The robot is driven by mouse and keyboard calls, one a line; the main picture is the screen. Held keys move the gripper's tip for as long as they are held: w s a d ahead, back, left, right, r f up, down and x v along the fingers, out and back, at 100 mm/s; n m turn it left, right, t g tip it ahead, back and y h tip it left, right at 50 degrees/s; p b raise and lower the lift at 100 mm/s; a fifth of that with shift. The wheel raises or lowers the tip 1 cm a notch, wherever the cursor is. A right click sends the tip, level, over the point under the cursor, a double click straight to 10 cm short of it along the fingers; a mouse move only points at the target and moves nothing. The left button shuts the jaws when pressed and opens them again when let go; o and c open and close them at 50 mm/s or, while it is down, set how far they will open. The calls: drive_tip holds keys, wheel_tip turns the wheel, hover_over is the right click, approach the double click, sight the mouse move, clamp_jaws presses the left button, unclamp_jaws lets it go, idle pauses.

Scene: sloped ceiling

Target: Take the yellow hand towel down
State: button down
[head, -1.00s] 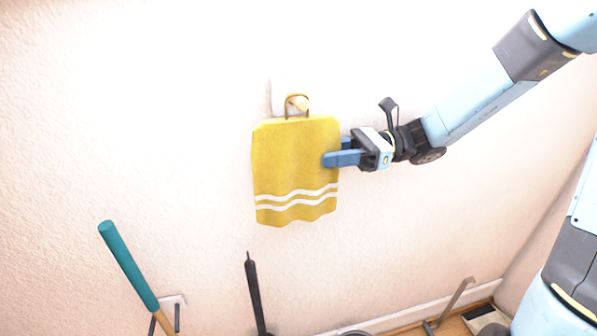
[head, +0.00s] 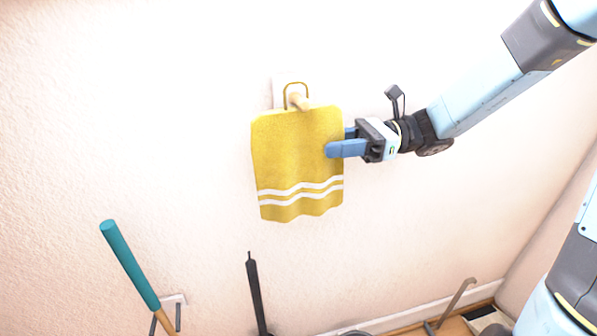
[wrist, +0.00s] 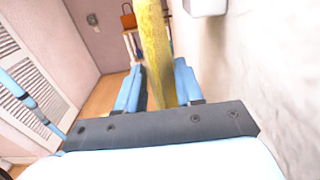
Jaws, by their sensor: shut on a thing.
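The yellow hand towel (head: 298,150), with two white wavy stripes near its bottom, hangs upright in front of the wall in the head view. Its stiff loop (head: 295,84) stands above its top edge. A pale wooden peg (head: 300,101) sticks out from the wall and appears to pass through the low part of the loop, its tip by the towel's top edge. My gripper (head: 338,148) is shut on the towel's right edge. In the wrist view the towel (wrist: 154,45) shows edge-on between my blue fingers (wrist: 157,85); the peg cannot be made out there.
A teal-handled tool (head: 122,255) and a dark rod (head: 255,290) stand below against the wall. A grey bent-handled tool (head: 456,300) is near the floor at right. The wall around the towel is clear. A louvred door (wrist: 30,85) shows in the wrist view.

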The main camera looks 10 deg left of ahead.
drive_tip(key=s+d, duration=0.3)
drive_tip(key=s, duration=0.3)
drive_tip(key=shift+s+d, duration=0.15)
drive_tip(key=shift+s, duration=0.25)
idle(0.5)
